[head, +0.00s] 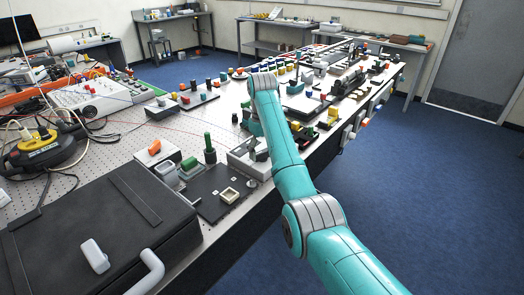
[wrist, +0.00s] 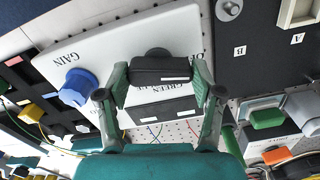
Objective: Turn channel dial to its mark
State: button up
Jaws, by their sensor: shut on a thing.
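In the wrist view a dark bar-shaped knob (wrist: 160,64) with a white stripe stands between the two fingers of my gripper (wrist: 160,80), which are closed on its two ends. I take it for the channel dial, but the lettering beside it is partly hidden and I cannot read a channel label or see its mark. It stands on a white panel (wrist: 60,50). A blue knob (wrist: 78,87) beside the word GAIN is on the same panel, left of the fingers. In the head view the pale box (head: 242,158) lies under my arm's end, and the fingers are mostly hidden.
A black case (head: 100,215) fills the table's near left. A black board (head: 215,190) with a pale square socket (head: 229,195) lies close by; orange and green blocks stand beside it. Many small fixtures crowd the table behind. The blue floor (head: 400,190) at right is clear.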

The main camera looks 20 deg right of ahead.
jog(key=shift+n, duration=0.5)
jog(key=o, duration=1.1)
jog(key=shift+o, duration=0.2)
